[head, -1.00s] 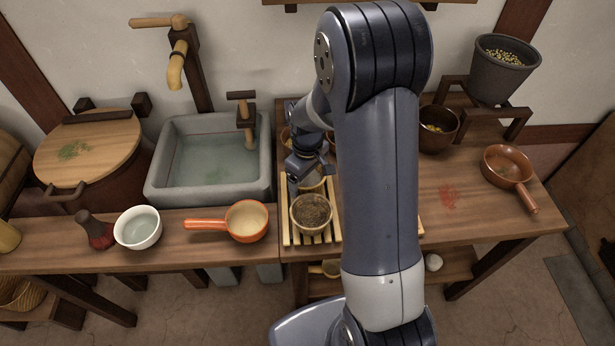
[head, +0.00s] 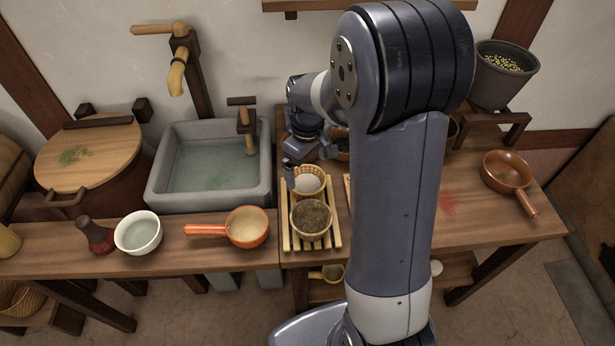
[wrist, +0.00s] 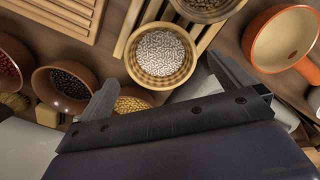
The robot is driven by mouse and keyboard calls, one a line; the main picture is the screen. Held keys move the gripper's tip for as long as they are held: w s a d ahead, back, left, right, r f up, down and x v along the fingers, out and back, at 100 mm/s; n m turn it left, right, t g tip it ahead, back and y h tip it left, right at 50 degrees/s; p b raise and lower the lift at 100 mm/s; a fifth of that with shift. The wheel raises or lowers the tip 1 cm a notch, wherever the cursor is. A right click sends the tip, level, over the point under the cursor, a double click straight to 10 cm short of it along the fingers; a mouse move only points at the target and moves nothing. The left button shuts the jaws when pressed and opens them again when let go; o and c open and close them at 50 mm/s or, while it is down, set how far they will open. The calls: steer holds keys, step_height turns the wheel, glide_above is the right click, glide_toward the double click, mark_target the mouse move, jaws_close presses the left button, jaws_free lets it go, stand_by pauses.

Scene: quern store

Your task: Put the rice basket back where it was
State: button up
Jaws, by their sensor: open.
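The rice basket, a small wicker bowl of white grains (head: 308,183), stands upright on the left slatted wooden rack (head: 287,240), behind a basket of brown grains (head: 311,216). In the wrist view the rice basket (wrist: 160,55) lies just beyond and between my open fingers, with the brown-grain basket (wrist: 208,5) past it. My gripper (head: 298,172) is empty, behind and slightly above the rice basket. Its open fingers show in the wrist view (wrist: 166,82), apart from the basket.
Brown bowls of black beans (wrist: 65,85) and yellow grains (wrist: 132,104) stand near my fingers. A second slatted rack (wrist: 60,20) is beside them. An orange pan (head: 246,226), a white bowl (head: 138,232) and a stone sink (head: 212,200) are to the left.

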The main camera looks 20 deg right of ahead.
steer(key=shift+r, duration=2.35)
